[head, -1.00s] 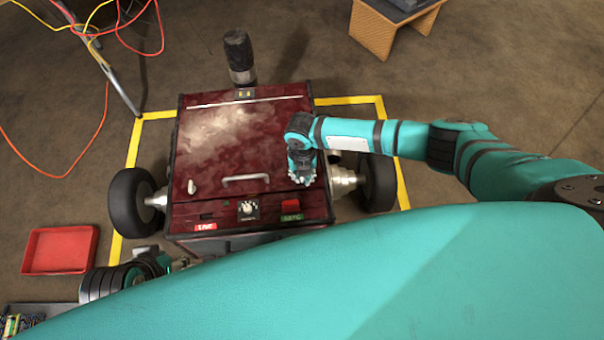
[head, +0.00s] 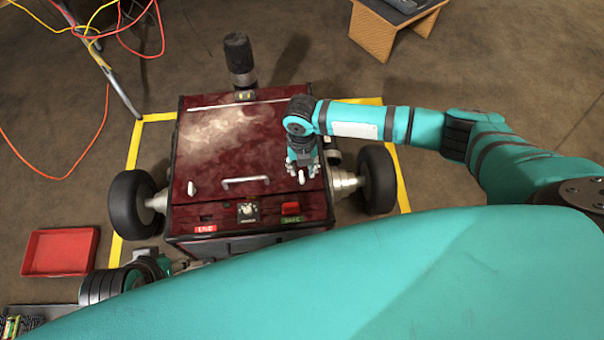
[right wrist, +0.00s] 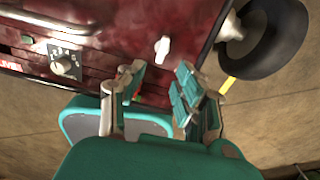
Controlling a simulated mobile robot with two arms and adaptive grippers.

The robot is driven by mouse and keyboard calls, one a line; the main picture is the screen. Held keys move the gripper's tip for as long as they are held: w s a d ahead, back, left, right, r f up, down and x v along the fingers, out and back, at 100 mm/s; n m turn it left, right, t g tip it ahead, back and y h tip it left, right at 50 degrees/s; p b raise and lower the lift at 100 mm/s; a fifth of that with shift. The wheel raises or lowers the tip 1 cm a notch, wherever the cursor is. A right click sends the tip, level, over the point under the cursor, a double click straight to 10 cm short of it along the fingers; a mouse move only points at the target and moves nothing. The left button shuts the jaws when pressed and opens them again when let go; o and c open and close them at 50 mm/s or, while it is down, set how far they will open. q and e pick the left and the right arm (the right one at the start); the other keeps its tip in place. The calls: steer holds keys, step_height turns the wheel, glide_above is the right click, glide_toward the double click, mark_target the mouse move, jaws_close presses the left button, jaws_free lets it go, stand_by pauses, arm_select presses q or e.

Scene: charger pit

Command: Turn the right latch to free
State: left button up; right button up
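The right latch (head: 301,177) is a small white knob on the right side of a dark red box lid (head: 215,150). It points roughly front to back, much like the left latch (head: 191,188). In the right wrist view the right latch (right wrist: 162,48) stands clear beyond the fingers. My right gripper (head: 303,163) is over the lid beside the right latch; its fingers (right wrist: 158,86) are apart with nothing between them. My left gripper (head: 170,264) is low at the box's front left, partly hidden, and its fingers cannot be made out.
The lid has a metal handle (head: 246,182). The front panel carries a selector knob (head: 248,210), a red switch (head: 290,208) and LIVE and SAFE labels. A black cylinder (head: 239,60) stands behind. A red tray (head: 60,251) lies at left; wheels flank the box.

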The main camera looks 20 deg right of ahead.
mark_target(302, 178)
step_height(302, 178, up, 6)
steer(key=shift+w+f, duration=0.1)
stand_by(0.5)
